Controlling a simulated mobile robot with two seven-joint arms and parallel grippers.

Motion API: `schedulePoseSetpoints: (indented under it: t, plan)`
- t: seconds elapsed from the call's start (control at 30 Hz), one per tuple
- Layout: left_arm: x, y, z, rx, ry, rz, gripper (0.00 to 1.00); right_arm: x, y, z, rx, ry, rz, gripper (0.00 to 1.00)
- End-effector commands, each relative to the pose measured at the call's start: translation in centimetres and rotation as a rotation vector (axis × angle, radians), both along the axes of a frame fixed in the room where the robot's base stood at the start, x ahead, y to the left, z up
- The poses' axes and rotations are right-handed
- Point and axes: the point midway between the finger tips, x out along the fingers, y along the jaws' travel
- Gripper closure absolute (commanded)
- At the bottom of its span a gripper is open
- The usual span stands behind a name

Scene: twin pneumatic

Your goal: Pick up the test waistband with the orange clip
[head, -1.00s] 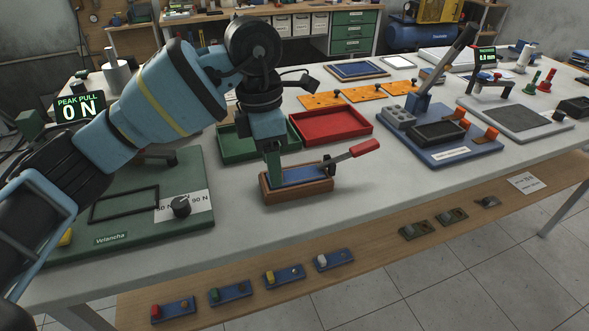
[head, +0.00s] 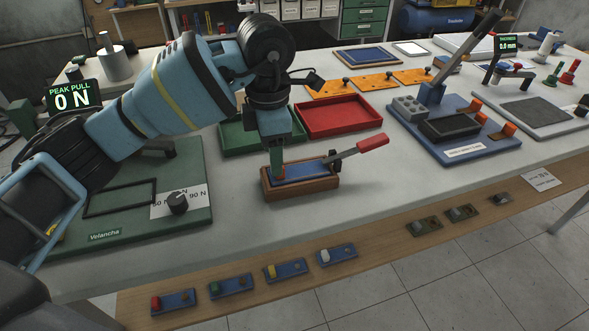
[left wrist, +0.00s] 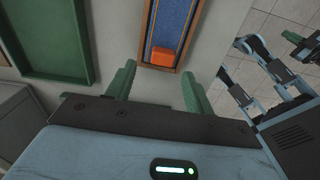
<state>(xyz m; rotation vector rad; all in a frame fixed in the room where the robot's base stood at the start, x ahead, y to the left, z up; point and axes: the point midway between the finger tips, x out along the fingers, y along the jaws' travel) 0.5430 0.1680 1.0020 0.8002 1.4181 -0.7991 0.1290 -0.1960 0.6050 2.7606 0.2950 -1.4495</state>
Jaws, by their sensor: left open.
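A blue band lies in a narrow wooden tray (head: 300,188). In the left wrist view the band (left wrist: 172,22) carries an orange clip (left wrist: 162,56) near one end of the wooden frame. My left gripper (head: 276,164) points down over the tray's left end. In the left wrist view it (left wrist: 158,74) is open and empty, its two green fingers apart on either side of the tray's end. Whether they touch anything is unclear.
A red-handled lever (head: 368,145) sits at the tray's right end. Green (head: 232,148) and red (head: 342,133) trays lie behind it.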

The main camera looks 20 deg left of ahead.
Motion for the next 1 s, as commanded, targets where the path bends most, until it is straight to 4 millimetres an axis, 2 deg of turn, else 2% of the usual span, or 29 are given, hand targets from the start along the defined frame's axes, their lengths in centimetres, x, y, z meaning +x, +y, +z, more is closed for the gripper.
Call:
schedulePoseSetpoints:
  t: [0.1, 0.23, 0.53, 0.9, 1.0]
  plan:
    - [-0.2, -0.3, -1.7, 0.0, 0.002, 0.0, 0.47, 0.2, 0.0, 0.3, 0.001, -0.007, 0.0, 1.0]
    - [-0.1, -0.2, -3.0, 0.001, 0.001, -0.001, 0.47, 0.3, 0.0, 0.4, 0.0, -0.01, -0.001, 1.0]
    - [-0.1, -0.3, -3.3, 0.001, -0.001, -0.001, 0.49, 0.3, 0.0, 0.4, 0.0, -0.01, -0.001, 1.0]
    - [-0.1, -0.3, -3.3, 0.001, -0.001, 0.0, 0.97, 0.3, 0.0, 0.4, 0.0, -0.008, 0.0, 1.0]
    - [-0.1, -0.3, -3.3, 0.001, -0.001, 0.0, 0.99, 0.2, 0.0, 0.3, 0.0, -0.008, 0.0, 1.0]
